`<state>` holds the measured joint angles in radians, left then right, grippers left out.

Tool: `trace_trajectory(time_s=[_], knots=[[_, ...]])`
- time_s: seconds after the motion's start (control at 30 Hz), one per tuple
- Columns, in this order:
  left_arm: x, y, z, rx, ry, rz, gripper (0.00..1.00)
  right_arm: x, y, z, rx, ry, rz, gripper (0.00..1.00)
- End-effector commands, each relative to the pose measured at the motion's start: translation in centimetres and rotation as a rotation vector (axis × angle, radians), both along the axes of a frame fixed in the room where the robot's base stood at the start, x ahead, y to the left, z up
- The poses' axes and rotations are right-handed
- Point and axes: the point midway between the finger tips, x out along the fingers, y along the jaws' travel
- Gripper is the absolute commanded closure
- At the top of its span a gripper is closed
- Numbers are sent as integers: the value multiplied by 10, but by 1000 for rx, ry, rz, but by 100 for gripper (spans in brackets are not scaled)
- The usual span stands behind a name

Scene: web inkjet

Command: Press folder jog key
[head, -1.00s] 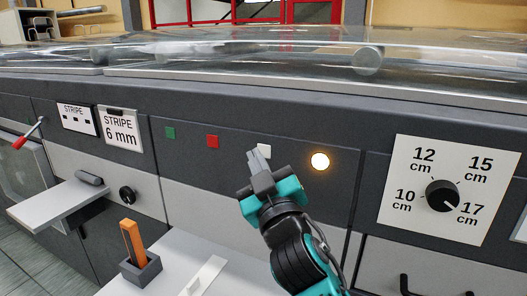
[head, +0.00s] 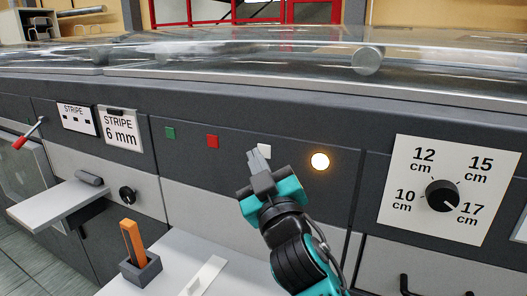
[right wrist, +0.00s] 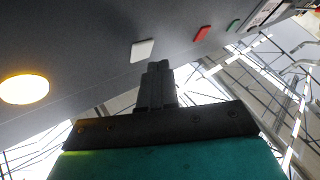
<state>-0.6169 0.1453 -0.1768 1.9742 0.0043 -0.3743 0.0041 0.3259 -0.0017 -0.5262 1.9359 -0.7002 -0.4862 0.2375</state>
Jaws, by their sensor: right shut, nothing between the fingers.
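A row of keys sits on the dark machine panel: a green key (head: 170,133), a red key (head: 212,141), a white key (head: 264,151) and a round lit yellow-white lamp or button (head: 320,161). No label names the folder jog key. My right gripper (head: 257,156) is shut and empty, with its fingertips just left of the white key and partly overlapping it in the head view. In the right wrist view the fingertips (right wrist: 157,68) point at the panel below the white key (right wrist: 142,50); a gap seems to remain. My left gripper is not in view.
A dial (head: 442,195) with cm marks is at the right. A grey shelf (head: 62,199), a small knob (head: 127,194) and an orange tool in a holder (head: 140,268) are at the left. A clear cover (head: 250,65) spans the machine's top.

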Motion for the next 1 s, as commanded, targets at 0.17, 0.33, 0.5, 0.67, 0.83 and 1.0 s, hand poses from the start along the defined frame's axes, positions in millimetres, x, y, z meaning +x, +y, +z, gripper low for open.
trace_trajectory(time_s=[0.17, 0.33, 0.5, 0.67, 0.83, 1.0], knots=[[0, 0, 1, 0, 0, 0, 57, 1, -1, 0, 0, 0, 0, 100], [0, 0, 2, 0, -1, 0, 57, 7, -4, 0, 0, 1, -1, 100], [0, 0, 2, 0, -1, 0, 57, 8, -4, 0, 1, 0, 0, 100], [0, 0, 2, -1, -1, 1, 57, 8, -4, 0, 0, 0, 0, 100], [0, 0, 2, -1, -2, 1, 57, 8, -5, 0, 0, 0, 0, 100], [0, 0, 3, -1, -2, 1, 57, 10, -6, 0, 0, 0, 0, 100]])
